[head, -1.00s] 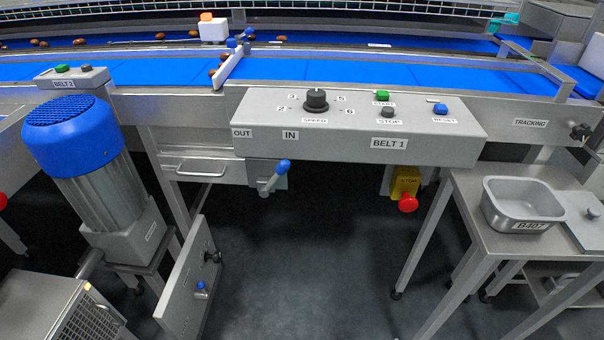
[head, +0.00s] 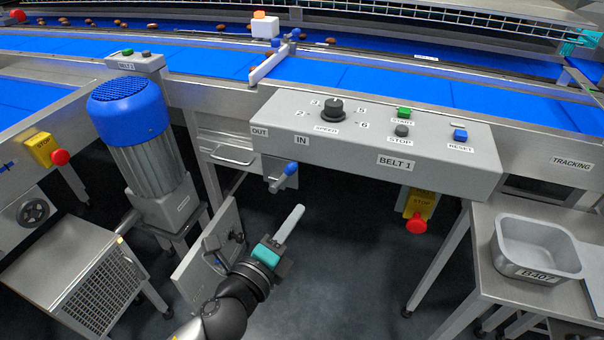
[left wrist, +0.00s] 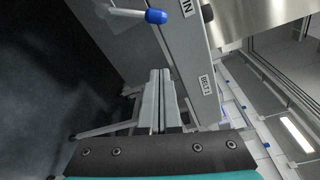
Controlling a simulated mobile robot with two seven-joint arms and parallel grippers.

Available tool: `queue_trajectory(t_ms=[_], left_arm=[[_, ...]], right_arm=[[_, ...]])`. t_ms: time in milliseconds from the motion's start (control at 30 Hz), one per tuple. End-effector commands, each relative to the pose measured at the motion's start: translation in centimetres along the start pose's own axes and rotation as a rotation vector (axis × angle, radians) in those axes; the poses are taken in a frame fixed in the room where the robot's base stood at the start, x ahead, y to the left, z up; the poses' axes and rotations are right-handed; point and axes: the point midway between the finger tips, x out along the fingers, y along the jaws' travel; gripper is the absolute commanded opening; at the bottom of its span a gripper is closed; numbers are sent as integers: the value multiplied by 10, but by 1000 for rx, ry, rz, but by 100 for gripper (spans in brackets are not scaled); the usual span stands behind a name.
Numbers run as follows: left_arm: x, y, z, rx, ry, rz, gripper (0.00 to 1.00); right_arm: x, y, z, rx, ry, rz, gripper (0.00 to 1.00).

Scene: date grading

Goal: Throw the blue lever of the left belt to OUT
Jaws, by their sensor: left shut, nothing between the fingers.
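The lever with a blue knob (head: 291,168) sits on a small bracket under the grey BELT 1 box (head: 430,168). Its arm slants up to the right, with the knob below the IN label (head: 302,140). The OUT label (head: 259,132) is to the left of it. My left gripper (head: 297,211) is shut and empty, below the lever and apart from it, fingers pointing up toward the box. In the left wrist view, the shut fingers (left wrist: 162,82) point toward the box's underside, with the blue knob (left wrist: 156,16) beyond their tips. My right gripper is not in view.
A red stop button (head: 416,226) hangs under the box to the right. A blue-capped motor (head: 130,108) stands at left, and a grey panel (head: 210,262) stands just left of my gripper. A metal table with a pan (head: 540,268) is at right. The floor below the box is clear.

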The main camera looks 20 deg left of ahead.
Motion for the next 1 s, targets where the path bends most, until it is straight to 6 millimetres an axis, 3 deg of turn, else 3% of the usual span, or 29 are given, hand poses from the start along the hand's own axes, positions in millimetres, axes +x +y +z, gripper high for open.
queue_trajectory(t_ms=[533,1000], left_arm=[[6,-6,0,27,5,-18,0],[65,-7,0,27,4,-18,0]], right_arm=[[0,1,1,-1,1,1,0],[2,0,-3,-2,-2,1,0]])
